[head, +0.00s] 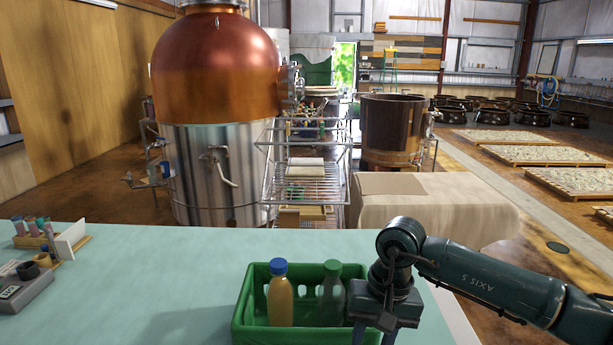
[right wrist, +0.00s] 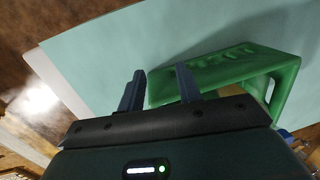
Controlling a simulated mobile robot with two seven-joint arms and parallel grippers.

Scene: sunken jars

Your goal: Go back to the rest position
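A green crate (head: 243,318) stands on the pale green table at the front centre. In it stand a blue-capped bottle (head: 281,300) with yellowish contents and a clear bottle with a green cap (head: 331,290), both upright. My right gripper (head: 390,335) points down at the crate's right end, its fingertips cut off by the picture's lower edge. My left gripper is not in view.
The table top (head: 150,270) is clear left of the crate. At its far left are a grey block with round holders (head: 30,285) and a small wooden rack (head: 38,240). A copper still (head: 215,60), a wire shelf (head: 310,185) and a cloth-covered table (head: 435,205) stand behind.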

